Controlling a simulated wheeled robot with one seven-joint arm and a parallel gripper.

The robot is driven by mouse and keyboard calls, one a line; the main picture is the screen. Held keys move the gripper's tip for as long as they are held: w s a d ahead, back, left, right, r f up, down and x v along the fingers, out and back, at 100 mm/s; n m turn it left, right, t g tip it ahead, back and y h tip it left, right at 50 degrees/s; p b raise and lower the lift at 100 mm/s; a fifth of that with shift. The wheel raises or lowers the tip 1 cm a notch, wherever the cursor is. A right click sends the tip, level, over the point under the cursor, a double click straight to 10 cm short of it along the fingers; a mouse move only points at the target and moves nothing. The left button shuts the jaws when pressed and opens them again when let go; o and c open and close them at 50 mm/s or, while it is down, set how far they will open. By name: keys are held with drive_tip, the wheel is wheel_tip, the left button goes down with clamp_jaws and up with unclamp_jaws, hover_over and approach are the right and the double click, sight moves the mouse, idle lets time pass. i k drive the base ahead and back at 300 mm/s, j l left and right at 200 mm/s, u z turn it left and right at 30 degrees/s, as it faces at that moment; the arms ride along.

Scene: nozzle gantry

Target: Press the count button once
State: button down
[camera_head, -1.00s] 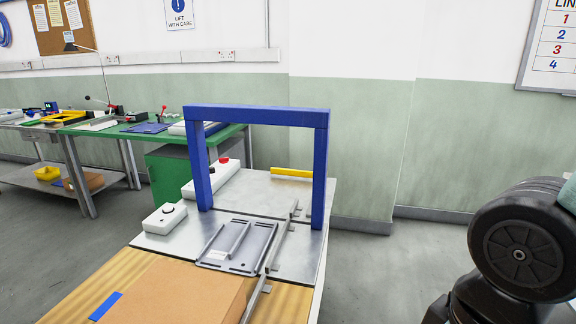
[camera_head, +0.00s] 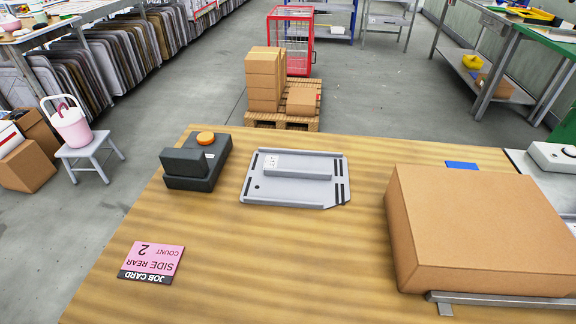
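A dark grey device (camera_head: 190,165) stands on the wooden table at the left, with a round orange button (camera_head: 205,138) on its top. A white box (camera_head: 552,157) with a dark round knob or button on top shows at the right edge, partly cut off. I see no label saying which of these is the count button. My gripper is not in view.
A large cardboard box (camera_head: 478,225) fills the table's right part, with a metal rail (camera_head: 500,302) along its near side. A grey slotted plate (camera_head: 262,190) lies between it and the dark device. The front middle of the wooden table (camera_head: 270,265) is clear.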

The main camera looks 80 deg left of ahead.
sight(207, 138)
drive_tip(key=u, duration=1.95)
drive_tip(key=j+u, duration=0.15)
drive_tip(key=u, duration=0.8)
drive_tip(key=i+l, duration=0.05)
